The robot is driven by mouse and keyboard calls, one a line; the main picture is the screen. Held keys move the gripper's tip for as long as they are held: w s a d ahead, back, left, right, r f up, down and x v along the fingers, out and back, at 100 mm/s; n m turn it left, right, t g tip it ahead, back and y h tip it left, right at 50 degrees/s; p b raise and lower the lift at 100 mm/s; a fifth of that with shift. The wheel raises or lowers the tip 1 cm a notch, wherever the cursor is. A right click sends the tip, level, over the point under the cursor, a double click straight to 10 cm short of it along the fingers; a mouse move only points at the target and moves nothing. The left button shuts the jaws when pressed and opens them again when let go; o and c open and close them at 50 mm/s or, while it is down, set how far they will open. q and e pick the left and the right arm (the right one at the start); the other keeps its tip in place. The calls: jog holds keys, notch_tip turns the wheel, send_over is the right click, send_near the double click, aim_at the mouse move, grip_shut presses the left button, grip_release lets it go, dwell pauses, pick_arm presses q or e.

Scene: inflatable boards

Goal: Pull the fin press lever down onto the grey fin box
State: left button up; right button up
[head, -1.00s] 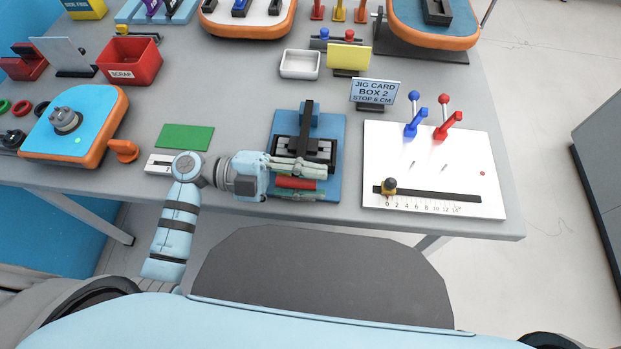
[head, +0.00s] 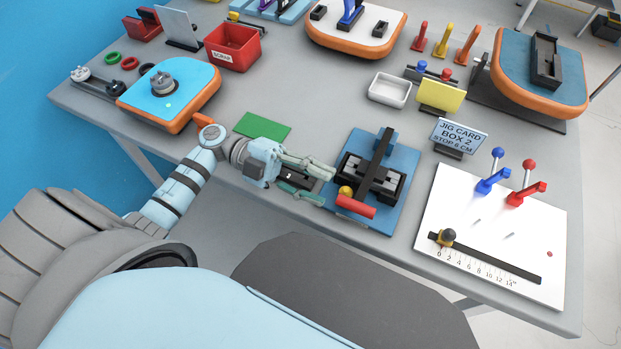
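The fin press stands on a blue base plate (head: 392,205) near the table's front edge. Its black lever (head: 380,158) runs front to back across a dark holder, with a red handle (head: 356,207) at the front end and a yellow ball (head: 345,192) beside it. The lever looks low over the holder. Grey parts of the fin box (head: 358,172) show beside the bar; whether the lever touches it is unclear. My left gripper (head: 328,181) is open and empty just left of the handle, its fingers spread and pointing right. My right gripper is out of view.
A white board (head: 470,220) with blue and red clamps and a scale lies right of the press. The jig card (head: 460,137) stands behind it. A green sheet (head: 263,125) and a blue-orange board (head: 190,85) lie left. A white tray (head: 390,89) stands behind the press.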

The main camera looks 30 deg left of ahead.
pick_arm(q)
jog(key=shift+a, duration=0.5)
jog(key=shift+c, duration=0.4)
